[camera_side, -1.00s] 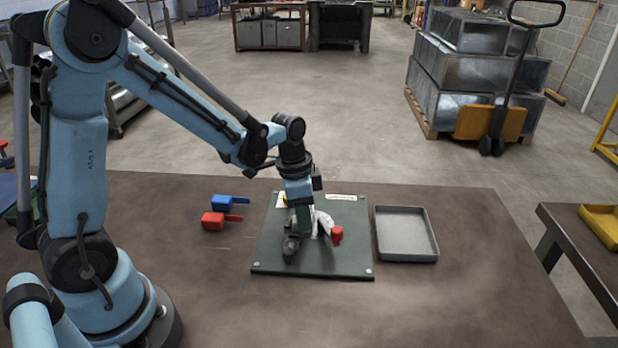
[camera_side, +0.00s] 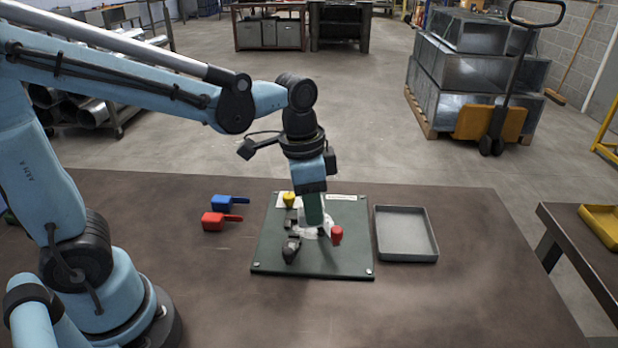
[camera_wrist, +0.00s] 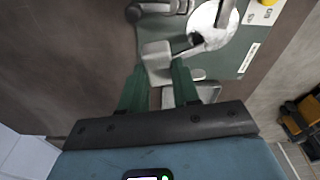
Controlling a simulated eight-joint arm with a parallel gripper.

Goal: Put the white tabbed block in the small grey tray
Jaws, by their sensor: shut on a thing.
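My gripper (camera_side: 317,224) points down over the dark green board. Its green fingers (camera_wrist: 160,72) are shut on the white tabbed block (camera_wrist: 157,54), which shows between the fingertips in the wrist view. In the side view the block is mostly hidden behind the fingers and blends with the white round part beside it. I cannot tell whether it is clear of the board. The small grey tray (camera_side: 433,248) lies to the right of the board, and its inside looks empty.
The green board (camera_side: 340,265) bears a white round part (camera_wrist: 228,22), a dark clamp (camera_side: 291,248), a red knob (camera_side: 337,235) close right of my gripper, and a yellow knob (camera_side: 289,199). Blue (camera_side: 222,203) and red (camera_side: 214,221) handled pieces lie left of it.

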